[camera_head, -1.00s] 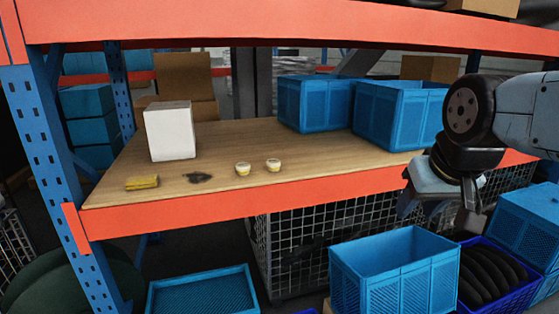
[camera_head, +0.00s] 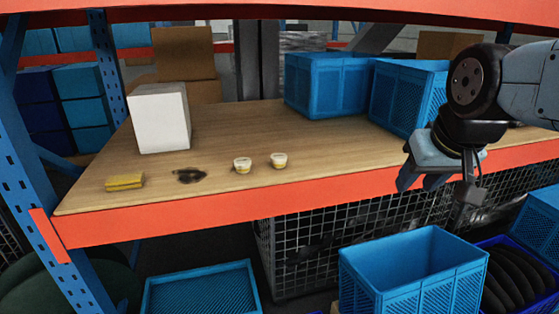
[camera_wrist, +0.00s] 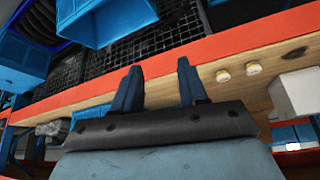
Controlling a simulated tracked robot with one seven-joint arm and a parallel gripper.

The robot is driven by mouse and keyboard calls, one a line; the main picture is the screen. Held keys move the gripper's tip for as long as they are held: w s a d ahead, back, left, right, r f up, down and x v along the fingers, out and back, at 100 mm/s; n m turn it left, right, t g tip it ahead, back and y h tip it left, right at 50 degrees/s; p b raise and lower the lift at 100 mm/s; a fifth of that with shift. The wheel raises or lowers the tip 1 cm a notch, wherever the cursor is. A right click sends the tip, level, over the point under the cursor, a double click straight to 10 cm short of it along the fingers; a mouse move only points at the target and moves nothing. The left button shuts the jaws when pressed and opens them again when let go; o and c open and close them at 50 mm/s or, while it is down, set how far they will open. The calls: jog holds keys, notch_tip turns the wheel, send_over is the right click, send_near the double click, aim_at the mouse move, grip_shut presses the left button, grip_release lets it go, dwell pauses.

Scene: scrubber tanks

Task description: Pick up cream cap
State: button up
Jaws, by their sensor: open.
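Two small cream caps stand apart near the front edge of the wooden shelf in the head view, the left cap (camera_head: 242,165) and the right cap (camera_head: 279,160). They also show in the wrist view, one cap (camera_wrist: 253,68) and the other cap (camera_wrist: 222,76). I cannot tell which one the task means. My gripper (camera_head: 432,186) is in front of the shelf, well to the right of both caps. In the wrist view my gripper (camera_wrist: 158,82) has its two fingers spread, with nothing between them.
A white box (camera_head: 160,118), a yellow sponge-like block (camera_head: 125,181) and a dark patch (camera_head: 189,175) lie left of the caps. Blue crates (camera_head: 325,85) stand at the shelf's back right. The orange beam (camera_head: 200,218) edges the shelf. More crates (camera_head: 412,270) sit below.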

jog(key=shift+o, duration=1.3)
jog(key=shift+w+a, duration=0.1)
jog(key=shift+w, duration=0.15)
jog(key=o, duration=0.7)
jog(key=w+a, duration=0.2)
jog(key=w, duration=0.2)
jog(key=w+a+f+t+y, duration=0.1)
jog(key=w, duration=0.3)
jog(key=w+a+f+t, duration=0.1)
jog(key=w+a, duration=0.1)
jog(key=w, duration=0.1)
jog(key=shift+w+a+n+y, duration=0.3)
jog(key=shift+w+n, duration=0.1)
jog(key=shift+c, duration=0.2)
jog(key=t, duration=0.5)
send_near(281, 165)
jog(key=s+d+r, duration=0.4)
jog(key=s+r, duration=0.1)
jog(key=w+a+f+t, duration=0.3)
jog(key=a+f, duration=0.1)
jog(key=f, duration=0.3)
jog(key=x, duration=0.8)
jog(key=shift+w+a, duration=0.1)
jog(key=shift+w, duration=0.05)
jog(key=shift+r+x, duration=0.2)
jog(key=shift+x, duration=1.15)
jog(key=shift+r+x, duration=0.15)
jog(key=shift+x, duration=1.2)
